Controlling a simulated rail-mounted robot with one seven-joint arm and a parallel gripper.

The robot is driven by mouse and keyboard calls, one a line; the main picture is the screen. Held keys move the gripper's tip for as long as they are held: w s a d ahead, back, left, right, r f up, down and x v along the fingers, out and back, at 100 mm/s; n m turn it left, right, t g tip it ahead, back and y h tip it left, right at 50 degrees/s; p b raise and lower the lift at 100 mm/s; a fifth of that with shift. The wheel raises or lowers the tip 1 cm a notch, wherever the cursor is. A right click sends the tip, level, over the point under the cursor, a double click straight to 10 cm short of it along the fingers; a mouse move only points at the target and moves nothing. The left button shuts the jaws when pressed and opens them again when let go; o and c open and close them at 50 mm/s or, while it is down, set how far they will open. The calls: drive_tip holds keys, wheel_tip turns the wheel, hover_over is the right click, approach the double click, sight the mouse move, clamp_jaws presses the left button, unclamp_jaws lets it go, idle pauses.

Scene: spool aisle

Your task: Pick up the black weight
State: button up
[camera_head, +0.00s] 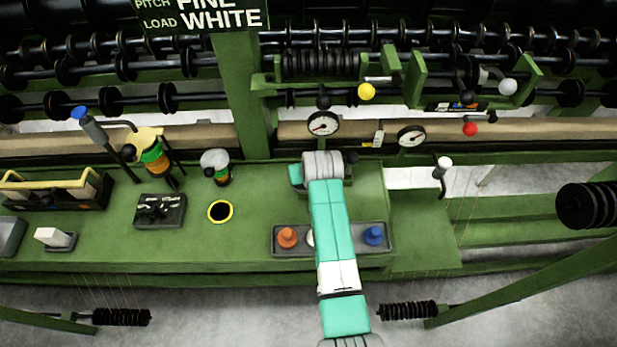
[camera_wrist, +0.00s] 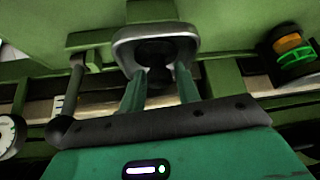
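In the wrist view, the two teal fingers of my gripper (camera_wrist: 161,82) are apart. A dark rounded piece, which may be the black weight (camera_wrist: 154,52), is at and just beyond the fingertips, inside a grey metal loop (camera_wrist: 190,36). I cannot tell whether the fingers touch it. In the head view my arm reaches over the bench and hides my gripper and this piece. A tray (camera_head: 277,252) under my arm holds an orange weight (camera_head: 288,236), a blue weight (camera_head: 374,235) and a mostly hidden white one.
The green bench (camera_head: 110,240) has a yellow-rimmed hole (camera_head: 220,211), a black block (camera_head: 160,210) and a banded lamp-like piece (camera_head: 152,157). Two gauges (camera_head: 322,124) and lever knobs stand behind my arm. Bench space lies clear between hole and tray.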

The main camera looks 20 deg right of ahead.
clamp_jaws()
drive_tip(key=shift+r, duration=0.1)
